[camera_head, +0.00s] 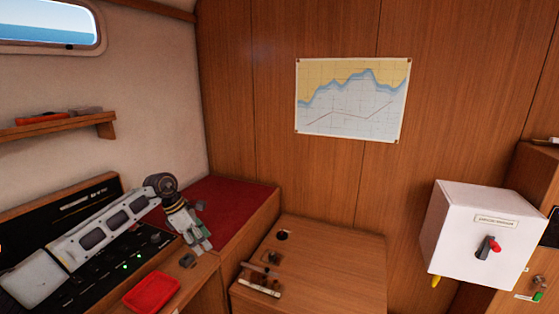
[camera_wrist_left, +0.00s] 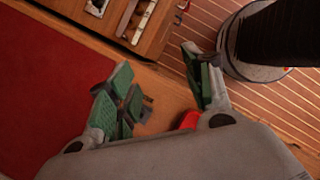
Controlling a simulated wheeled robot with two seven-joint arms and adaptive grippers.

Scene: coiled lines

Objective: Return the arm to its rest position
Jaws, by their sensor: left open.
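My left arm comes in from the left over the instrument panel. Its gripper (camera_head: 203,228) hangs above the wooden ledge beside the red cushion. In the left wrist view the gripper (camera_wrist_left: 160,72) has its two green-padded fingers spread apart, with nothing held between them. The wooden ledge and part of something red show beyond the fingers, low in that view. A small dark object (camera_head: 187,260) lies on the ledge just below the gripper in the head view. My right gripper is in neither view.
A red tray (camera_head: 151,293) sits at the front of the ledge, near the black instrument panel (camera_head: 92,288). The red cushion (camera_head: 228,204) is behind the gripper. A wooden chest (camera_head: 335,262) with small fittings stands right. A white switch box (camera_head: 478,233) is at far right.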

